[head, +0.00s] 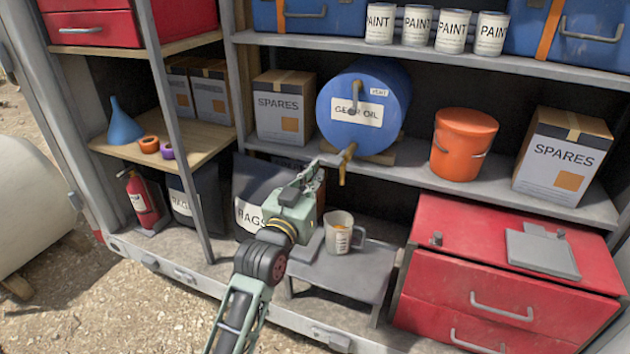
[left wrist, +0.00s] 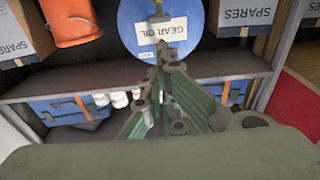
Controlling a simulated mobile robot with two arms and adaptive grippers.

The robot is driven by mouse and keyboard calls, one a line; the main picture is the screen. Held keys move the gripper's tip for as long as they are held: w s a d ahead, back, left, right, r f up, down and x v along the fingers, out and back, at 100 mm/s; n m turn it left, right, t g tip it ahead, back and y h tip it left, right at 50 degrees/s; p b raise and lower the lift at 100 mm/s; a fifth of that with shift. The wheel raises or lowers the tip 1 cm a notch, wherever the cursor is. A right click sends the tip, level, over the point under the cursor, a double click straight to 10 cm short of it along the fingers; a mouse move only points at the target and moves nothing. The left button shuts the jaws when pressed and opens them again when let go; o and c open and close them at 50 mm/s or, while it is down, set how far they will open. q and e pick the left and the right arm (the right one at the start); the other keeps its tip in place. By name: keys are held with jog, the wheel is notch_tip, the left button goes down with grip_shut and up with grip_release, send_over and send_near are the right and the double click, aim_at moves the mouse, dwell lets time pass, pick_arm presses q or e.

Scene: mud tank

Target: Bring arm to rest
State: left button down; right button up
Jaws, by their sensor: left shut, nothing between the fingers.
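My left arm reaches in from the bottom of the head view. Its gripper (head: 318,163) is shut and empty, in front of the lower shelf, close to the brass tap (head: 346,160) of the blue gear oil drum (head: 385,90). I cannot tell whether it touches the tap. In the left wrist view the shut fingers (left wrist: 160,72) show in front of the drum (left wrist: 192,20). A grey measuring jug (head: 339,240) stands upright on a low grey stand (head: 345,272), right of the gripper and below the tap. My right gripper is not in view.
An orange bucket (head: 462,145) and a spares box (head: 563,165) stand right of the drum. A red drawer chest (head: 490,290) is at lower right. A fire extinguisher (head: 142,202) stands at left. Gravel ground is open at front left.

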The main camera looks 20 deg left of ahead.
pick_arm(q)
jog(key=shift+w+f, duration=0.1)
dwell(0.3)
jog(key=s+d+f+g, duration=0.1)
jog(key=s+f+g, duration=0.25)
jog(key=f, duration=1.45)
jog(key=s+d+f+g, duration=0.1)
jog(key=s+f+g, duration=0.25)
jog(key=f, duration=1.45)
jog(key=s+f+g, duration=0.2)
jog(key=s+f, duration=0.5)
jog(key=f, duration=0.3)
jog(key=s+a+f+g, duration=0.1)
jog(key=s+f+g, duration=0.2)
jog(key=s+f, duration=0.4)
jog(key=s+f+m+g, duration=0.1)
jog(key=s+f+g, duration=0.2)
jog(key=s, duration=1.9)
jog(key=s+a+f+m+g, duration=0.1)
jog(key=s+f+g, duration=0.2)
jog(key=s+f, duration=1)
jog(key=shift+s+a+y, duration=0.3)
jog(key=shift+s, duration=0.4)
jog(key=shift+w+f, duration=0.1)
